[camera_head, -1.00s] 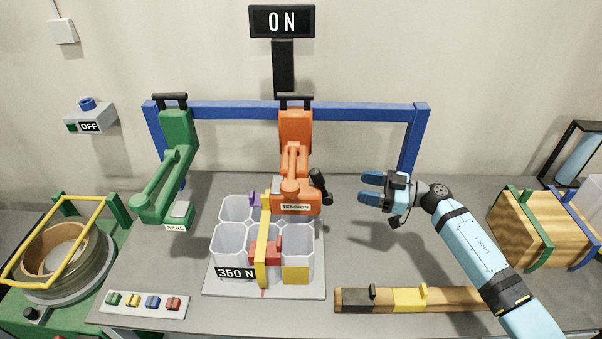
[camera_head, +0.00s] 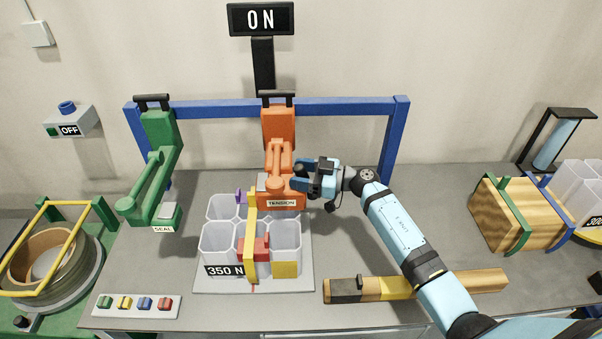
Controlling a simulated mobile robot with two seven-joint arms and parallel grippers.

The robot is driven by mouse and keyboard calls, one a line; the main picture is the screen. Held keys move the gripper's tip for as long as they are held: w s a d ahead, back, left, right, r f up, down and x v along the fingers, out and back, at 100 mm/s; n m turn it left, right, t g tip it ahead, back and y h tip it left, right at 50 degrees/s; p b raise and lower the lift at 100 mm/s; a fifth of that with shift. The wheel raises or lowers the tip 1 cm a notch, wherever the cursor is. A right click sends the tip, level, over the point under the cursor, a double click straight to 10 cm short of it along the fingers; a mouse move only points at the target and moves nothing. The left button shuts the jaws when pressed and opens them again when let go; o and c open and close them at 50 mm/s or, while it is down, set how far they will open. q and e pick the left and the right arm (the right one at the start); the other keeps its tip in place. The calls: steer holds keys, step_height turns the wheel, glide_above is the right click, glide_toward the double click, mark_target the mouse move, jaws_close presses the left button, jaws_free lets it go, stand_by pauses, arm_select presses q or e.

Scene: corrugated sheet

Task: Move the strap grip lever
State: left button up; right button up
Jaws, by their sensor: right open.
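The orange tension tool (camera_head: 279,150) hangs from the blue frame, with a "TENSION" label on its lower body. A black-knobbed lever stands at the right side of its body; my right gripper (camera_head: 306,178) now overlaps it. The gripper's blue fingers point left and lie at the knob, open; I cannot tell whether they touch it. A small purple part (camera_head: 240,196) shows at the tool's left, by the yellow strap (camera_head: 251,245). Neither lever-like part carries a readable name. The strap runs over clear hexagonal cells marked "350 N". My left gripper is not in view.
A green seal tool (camera_head: 150,180) hangs to the left. A wooden bar (camera_head: 460,282) with black and yellow pieces lies under my right arm. A button strip (camera_head: 136,305) is at front left. A wooden block bundle (camera_head: 515,218) stands at right. The sign (camera_head: 261,19) reads "ON".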

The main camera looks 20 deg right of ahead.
jaws_close()
steer(key=shift+d, duration=0.15)
steer(key=d+t+y+b, duration=0.1)
steer(key=d+m+t+y+b, duration=0.1)
steer(key=shift+s+y, duration=0.3)
steer(key=shift+y, duration=0.1)
steer(key=d+m+t+y+b, duration=0.1)
steer(key=t+b, duration=0.1)
steer(key=b, duration=0.1)
steer(key=s+d+m+t+y+b, duration=0.1)
steer(key=d+t+y+b, duration=0.1)
steer(key=shift+d+m+b, duration=0.25)
steer(key=shift+m+b, duration=0.15)
